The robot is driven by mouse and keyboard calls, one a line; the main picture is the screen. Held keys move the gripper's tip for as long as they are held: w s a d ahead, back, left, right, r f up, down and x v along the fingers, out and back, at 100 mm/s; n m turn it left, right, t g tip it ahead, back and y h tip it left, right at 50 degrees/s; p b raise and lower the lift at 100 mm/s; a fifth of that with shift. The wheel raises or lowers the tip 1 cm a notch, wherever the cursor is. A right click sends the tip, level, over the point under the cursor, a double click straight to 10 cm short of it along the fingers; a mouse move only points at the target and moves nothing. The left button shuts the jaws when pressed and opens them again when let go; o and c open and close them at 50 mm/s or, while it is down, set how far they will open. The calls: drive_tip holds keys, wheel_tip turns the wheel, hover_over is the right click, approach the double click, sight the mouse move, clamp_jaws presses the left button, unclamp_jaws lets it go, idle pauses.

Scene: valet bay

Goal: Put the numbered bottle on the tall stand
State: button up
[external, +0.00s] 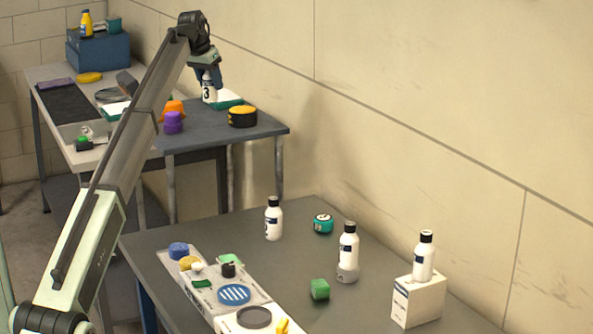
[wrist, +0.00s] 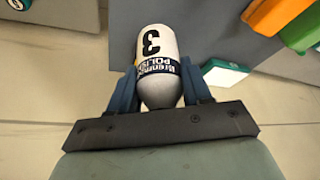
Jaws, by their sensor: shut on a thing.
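The numbered bottle (wrist: 158,50) is white with a black 3 and a dark blue label band. My gripper (wrist: 158,90) is shut on it, one finger on each side. In the external view the bottle (external: 209,93) hangs below my gripper (external: 208,78) over the far dark grey table, beside the wall; I cannot tell its height above the table. On the near table, a white box (external: 415,302) bears a bottle, and a low round grey stand (external: 347,275) bears another. I cannot tell which thing is the tall stand.
A green-and-white box (external: 230,97) lies close to the held bottle. A black-and-yellow tin (external: 242,117) and purple and orange pieces are nearby.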

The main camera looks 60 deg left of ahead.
sight(205, 88)
drive_tip(key=shift+w+a+r+n, duration=0.3)
drive_tip(key=shift+w+a, duration=0.1)
drive_tip(key=shift+a, duration=0.15)
drive_tip(key=shift+s+d+f+n+y, duration=0.1)
drive_tip(key=shift+s+d+n+y, duration=0.1)
drive_tip(key=shift+n+y, duration=0.15)
drive_tip(key=shift+a+f, duration=0.1)
drive_tip(key=shift+f, duration=4.9)
drive_tip(key=o, duration=1.2)
drive_tip(key=shift+f, duration=0.1)
drive_tip(key=shift+c, duration=0.2)
drive_tip(key=v, duration=1.2)
drive_tip(key=shift+w, duration=0.1)
